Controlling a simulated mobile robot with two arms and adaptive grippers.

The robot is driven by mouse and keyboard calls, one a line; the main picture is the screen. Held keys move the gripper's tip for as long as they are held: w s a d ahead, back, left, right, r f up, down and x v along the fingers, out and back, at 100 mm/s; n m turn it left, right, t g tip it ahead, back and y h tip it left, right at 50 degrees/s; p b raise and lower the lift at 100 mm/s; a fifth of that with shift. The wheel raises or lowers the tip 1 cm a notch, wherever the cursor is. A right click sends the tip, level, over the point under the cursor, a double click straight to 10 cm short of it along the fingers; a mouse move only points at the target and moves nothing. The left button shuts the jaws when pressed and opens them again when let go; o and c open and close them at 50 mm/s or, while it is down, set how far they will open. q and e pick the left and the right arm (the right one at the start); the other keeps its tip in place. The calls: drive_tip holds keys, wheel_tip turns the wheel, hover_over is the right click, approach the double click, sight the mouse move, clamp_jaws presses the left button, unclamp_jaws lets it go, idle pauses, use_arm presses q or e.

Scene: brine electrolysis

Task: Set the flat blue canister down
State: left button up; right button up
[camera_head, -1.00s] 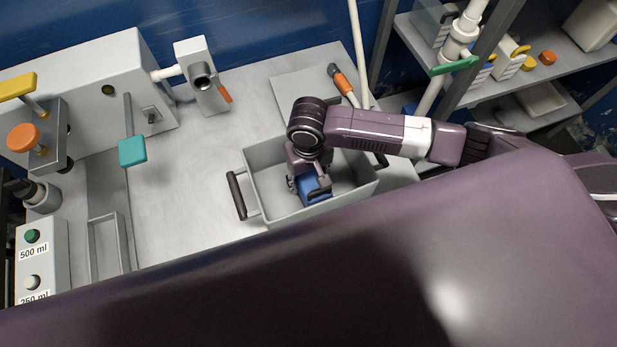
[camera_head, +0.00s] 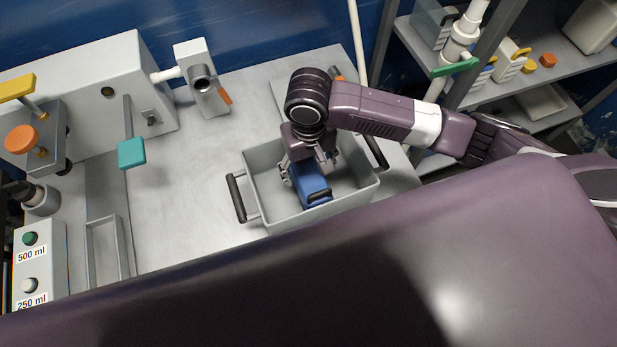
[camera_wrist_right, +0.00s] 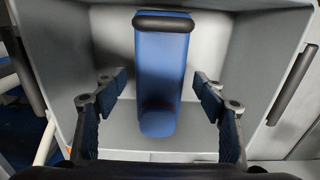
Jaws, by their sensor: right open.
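The flat blue canister (camera_head: 312,187) is inside the grey tray (camera_head: 263,158) in the head view, partly hidden under my right gripper (camera_head: 312,172). In the right wrist view the canister (camera_wrist_right: 160,75) lies between the two fingers with a gap on each side, its dark handle bar at the top of the picture. My right gripper (camera_wrist_right: 160,95) is open, and its fingers do not touch the canister. The tray floor shows around the canister. My left gripper is not in view.
The tray has dark handles (camera_head: 236,197) at its ends and stands on the grey bench (camera_head: 180,200). A machine with a teal paddle (camera_head: 132,153) and a button box (camera_head: 40,260) stand at left. A shelf rack (camera_head: 480,90) is at right. The bench left of the tray is clear.

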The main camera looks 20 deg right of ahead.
sight(308, 174)
drive_tip(key=shift+r, duration=2.4)
